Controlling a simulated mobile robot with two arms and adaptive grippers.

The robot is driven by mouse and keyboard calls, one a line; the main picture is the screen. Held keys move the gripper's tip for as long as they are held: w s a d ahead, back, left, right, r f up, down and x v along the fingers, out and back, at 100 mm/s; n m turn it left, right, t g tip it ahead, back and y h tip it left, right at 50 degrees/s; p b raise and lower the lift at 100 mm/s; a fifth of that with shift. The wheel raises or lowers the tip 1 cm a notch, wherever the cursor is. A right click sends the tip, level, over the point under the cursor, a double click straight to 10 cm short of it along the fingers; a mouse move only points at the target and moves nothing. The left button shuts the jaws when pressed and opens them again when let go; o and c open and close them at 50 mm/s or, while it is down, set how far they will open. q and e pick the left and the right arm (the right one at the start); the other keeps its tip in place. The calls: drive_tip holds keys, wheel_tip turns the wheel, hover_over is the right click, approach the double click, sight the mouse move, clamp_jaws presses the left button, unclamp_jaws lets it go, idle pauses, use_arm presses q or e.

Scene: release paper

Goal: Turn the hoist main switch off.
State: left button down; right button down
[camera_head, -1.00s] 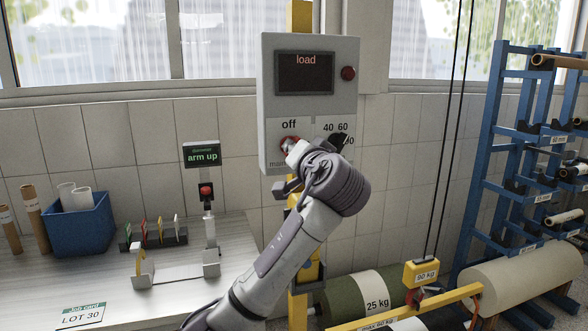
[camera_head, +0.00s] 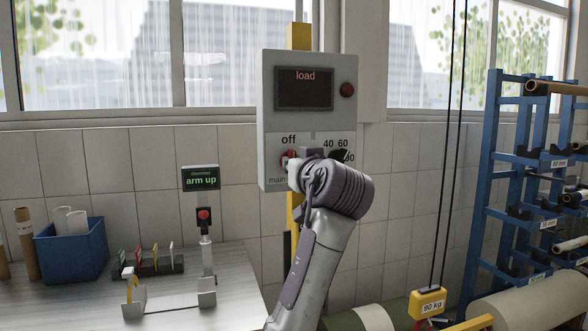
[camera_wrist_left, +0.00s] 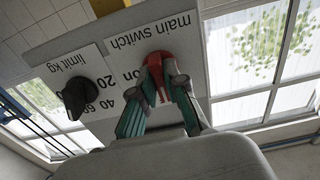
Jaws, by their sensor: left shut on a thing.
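I cannot tell exactly which mark the knob points to. My right gripper is not in view.
A black limit knob (camera_wrist_left: 80,97) sits close beside the switch, and a red button (camera_head: 347,90) is higher on the box. A bench with a blue bin (camera_head: 70,252) is at left. A yellow 90 kg hook block (camera_head: 427,303) and blue rack (camera_head: 484,200) are at right.

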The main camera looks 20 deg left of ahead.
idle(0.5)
use_arm(q)
drive_tip(key=c, duration=1.2)
unclamp_jaws()
drive_tip(key=v, duration=0.7)
drive_tip(key=shift+s+d, duration=0.15)
drive_tip(key=shift+s, duration=0.1)
